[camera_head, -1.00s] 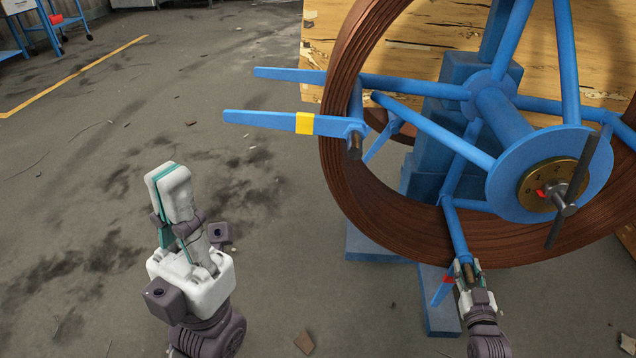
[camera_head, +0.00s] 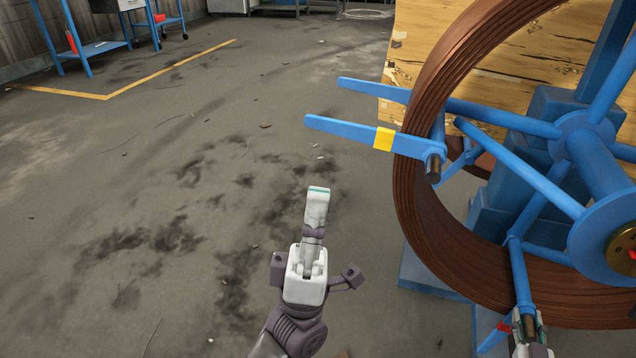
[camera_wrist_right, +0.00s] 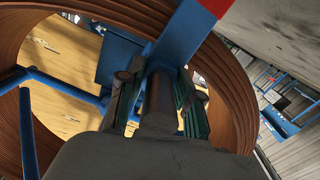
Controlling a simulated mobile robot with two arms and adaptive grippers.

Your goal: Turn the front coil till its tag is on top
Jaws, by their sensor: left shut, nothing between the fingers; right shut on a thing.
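The front coil (camera_head: 408,200) is a brown ring on a blue spoked reel, cut off at the right in the head view. A yellow tag (camera_head: 384,139) sits on a flat blue arm at its left side, ending near a dark peg (camera_head: 433,167). A red tag (camera_head: 504,326) is on another blue arm at the bottom. My right gripper (camera_head: 528,322) is shut on a dark handle there; the handle also shows between its fingers in the right wrist view (camera_wrist_right: 158,102). My left gripper (camera_head: 318,192) is shut and empty, left of the coil and apart from it.
A second flat blue arm (camera_head: 372,90) reaches left behind the yellow-tagged one. A wooden panel (camera_head: 540,65) stands behind the coil on its blue stand (camera_head: 490,200). The floor (camera_head: 130,200) to the left is open, with small debris. Blue carts (camera_head: 100,35) stand far back left.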

